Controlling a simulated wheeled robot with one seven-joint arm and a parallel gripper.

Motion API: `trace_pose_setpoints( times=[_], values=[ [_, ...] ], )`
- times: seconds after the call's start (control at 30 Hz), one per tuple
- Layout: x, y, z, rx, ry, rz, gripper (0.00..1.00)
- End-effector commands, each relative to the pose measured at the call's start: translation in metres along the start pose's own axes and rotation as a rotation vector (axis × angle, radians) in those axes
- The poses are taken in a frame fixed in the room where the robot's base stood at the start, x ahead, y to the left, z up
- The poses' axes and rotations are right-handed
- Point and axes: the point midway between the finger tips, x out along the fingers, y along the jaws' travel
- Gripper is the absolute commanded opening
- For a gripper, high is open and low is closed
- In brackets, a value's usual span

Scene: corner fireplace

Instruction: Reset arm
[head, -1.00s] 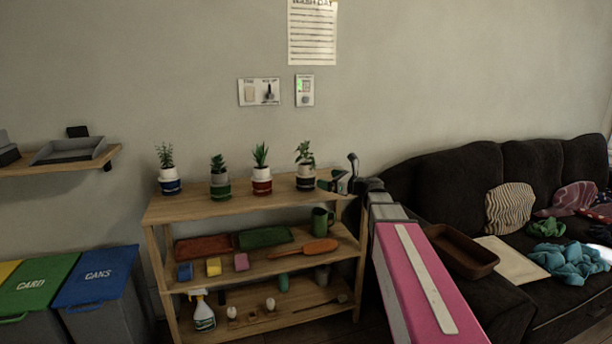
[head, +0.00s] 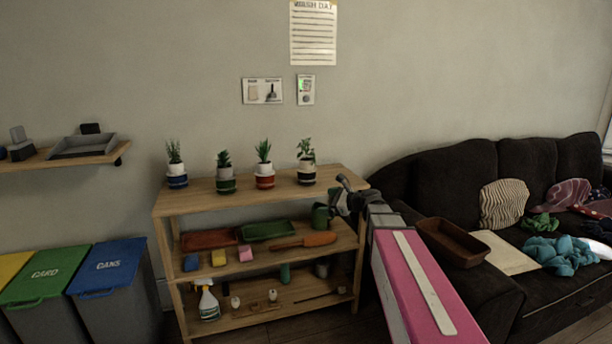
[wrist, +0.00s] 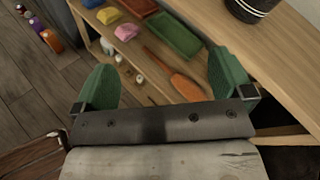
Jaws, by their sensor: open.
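My gripper (head: 340,192) is at the right end of the wooden shelf unit (head: 190,203), close to its top board in the head view. The pink arm link behind it is mine. In the wrist view my gripper (wrist: 165,85) has its two green fingers wide apart with nothing between them. Beyond the fingers the lower shelves show, with an orange tool (wrist: 172,75) and a green tray (wrist: 174,34). A dark pot (wrist: 248,8) stands on the top board at the upper right.
Several potted plants (head: 264,168) line the top board. A dark sofa (head: 455,185) with clothes and a brown tray (head: 451,242) is at the right. Blue (head: 108,268) and green bins (head: 42,278) stand at the left.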

Motion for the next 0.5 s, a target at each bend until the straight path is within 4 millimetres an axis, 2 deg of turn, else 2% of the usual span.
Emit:
trace_pose_setpoints(
  times=[0.17, 0.27, 0.37, 0.5],
  values=[
    [-0.004, 0.045, -0.037, -0.22, 0.135, 0.112, 0.98],
    [-0.011, 0.079, -0.066, -0.396, 0.229, 0.221, 0.98],
    [-0.025, 0.119, -0.101, -0.612, 0.327, 0.381, 0.98],
    [-0.055, 0.171, -0.147, -0.91, 0.425, 0.657, 0.98]
  ],
)
